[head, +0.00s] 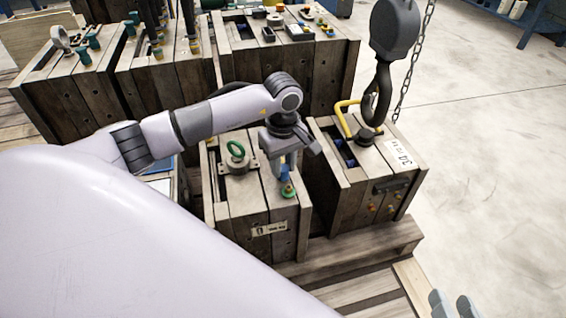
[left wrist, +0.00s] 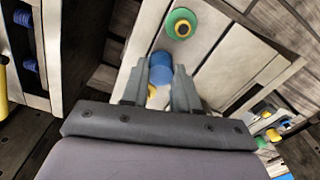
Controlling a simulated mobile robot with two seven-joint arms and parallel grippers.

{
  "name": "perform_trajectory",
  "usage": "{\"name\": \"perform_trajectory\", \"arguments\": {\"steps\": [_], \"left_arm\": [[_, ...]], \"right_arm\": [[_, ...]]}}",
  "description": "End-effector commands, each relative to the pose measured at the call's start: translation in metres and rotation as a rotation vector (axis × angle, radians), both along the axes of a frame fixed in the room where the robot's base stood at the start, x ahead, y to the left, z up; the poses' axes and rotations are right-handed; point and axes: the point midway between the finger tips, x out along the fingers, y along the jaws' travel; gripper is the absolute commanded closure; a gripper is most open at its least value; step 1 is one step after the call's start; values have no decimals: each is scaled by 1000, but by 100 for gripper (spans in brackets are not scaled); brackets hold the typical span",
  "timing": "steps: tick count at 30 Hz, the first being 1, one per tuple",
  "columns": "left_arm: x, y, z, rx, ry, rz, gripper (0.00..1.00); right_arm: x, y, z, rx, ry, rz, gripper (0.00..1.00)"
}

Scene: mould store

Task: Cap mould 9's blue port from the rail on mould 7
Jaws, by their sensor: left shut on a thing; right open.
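My left gripper (head: 286,166) reaches in from the left above the front middle wooden crate (head: 243,207). It is shut on a blue cap (head: 286,173); in the left wrist view the blue cap (left wrist: 162,68) sits between the fingertips. A green ring fitting with a yellow centre (head: 289,190) is on the crate top just below; it also shows in the left wrist view (left wrist: 181,23). I cannot read which crate is mould 7 or mould 9. My right gripper (head: 455,306) is open and empty at the bottom right edge.
More crates stand behind. Floor at right is clear.

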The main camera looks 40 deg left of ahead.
Motion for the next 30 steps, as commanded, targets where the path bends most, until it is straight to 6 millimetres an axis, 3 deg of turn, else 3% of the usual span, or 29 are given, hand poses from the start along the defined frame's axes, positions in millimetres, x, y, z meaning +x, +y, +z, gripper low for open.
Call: {"name": "perform_trajectory", "arguments": {"steps": [7, 8, 10, 20, 25, 30], "left_arm": [[0, 0, 0, 0, 0, 0, 98], [0, 0, 0, 0, 0, 0, 61], [0, 0, 0, 0, 0, 0, 41], [0, 0, 0, 0, 0, 0, 41], [0, 0, 0, 0, 0, 0, 41], [1, 1, 40, 1, -4, -1, 41]], "right_arm": [[0, 0, 0, 0, 0, 0, 57], [0, 0, 0, 0, 0, 0, 57], [0, 0, 0, 0, 0, 0, 57], [0, -1, 1, -6, -8, -2, 57], [-3, -10, 16, -58, -74, -18, 57], [0, -1, 19, -6, -9, -3, 57]]}}
